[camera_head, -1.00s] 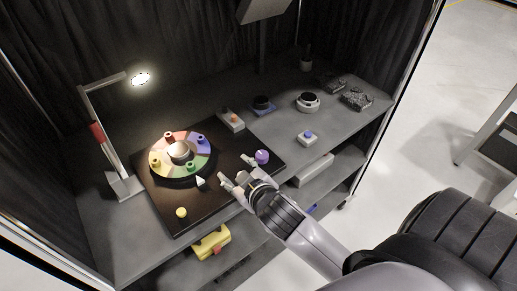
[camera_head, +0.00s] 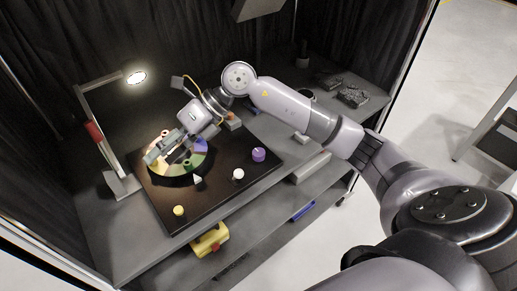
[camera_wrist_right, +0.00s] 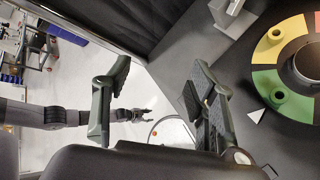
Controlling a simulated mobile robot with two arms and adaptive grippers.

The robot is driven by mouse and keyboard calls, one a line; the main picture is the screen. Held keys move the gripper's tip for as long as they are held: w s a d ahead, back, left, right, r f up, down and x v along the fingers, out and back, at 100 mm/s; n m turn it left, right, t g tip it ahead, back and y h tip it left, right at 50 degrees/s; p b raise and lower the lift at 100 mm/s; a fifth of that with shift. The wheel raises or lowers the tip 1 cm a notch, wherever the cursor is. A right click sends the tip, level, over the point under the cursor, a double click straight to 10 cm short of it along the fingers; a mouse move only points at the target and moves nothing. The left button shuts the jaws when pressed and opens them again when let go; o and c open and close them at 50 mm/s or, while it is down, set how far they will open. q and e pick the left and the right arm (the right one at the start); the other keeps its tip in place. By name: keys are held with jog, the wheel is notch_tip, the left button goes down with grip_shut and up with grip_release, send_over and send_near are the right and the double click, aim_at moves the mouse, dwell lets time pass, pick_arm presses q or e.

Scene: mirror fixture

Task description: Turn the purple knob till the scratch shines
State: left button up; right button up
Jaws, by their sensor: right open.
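The purple knob (camera_head: 258,155) stands at the right of the black board (camera_head: 215,195), with no gripper at it. The colour wheel (camera_head: 203,161) with coloured segments is on the board's left part; its green segment (camera_wrist_right: 267,80) also shows in the right wrist view. My right gripper (camera_head: 163,150) is above the wheel in the head view and hides much of its middle. In the right wrist view its fingers (camera_wrist_right: 158,100) are apart with nothing between them. A small arm, likely my left, ends in a gripper (camera_wrist_right: 133,115) there. I cannot make out a scratch.
A white knob (camera_head: 238,174), a yellow knob (camera_head: 179,211) and a white pointer (camera_head: 197,180) are on the board. A lit lamp (camera_head: 135,78) stands at the left. Dark rocky pieces (camera_head: 352,97) lie at the back right. A yellow object (camera_head: 210,240) is on the shelf below.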

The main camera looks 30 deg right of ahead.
jog(key=w+d+f+h, duration=0.2)
jog(key=d+h, duration=0.4)
jog(key=d, duration=0.7)
jog(key=m+g+h, duration=0.1)
jog(key=m+h, duration=0.1)
jog(key=h, duration=0.3)
send_near(259, 152)
jog(key=f+p, duration=0.2)
jog(key=f, duration=0.1)
jog(key=f+p, duration=0.2)
jog(key=f, duration=0.2)
jog(key=shift+w+a+f, duration=0.2)
jog(key=shift+f, duration=0.1)
jog(key=shift+f+p, duration=0.35)
jog(key=shift+f, duration=0.3)
jog(key=shift+c, duration=0.3)
jog(key=c, duration=1.1)
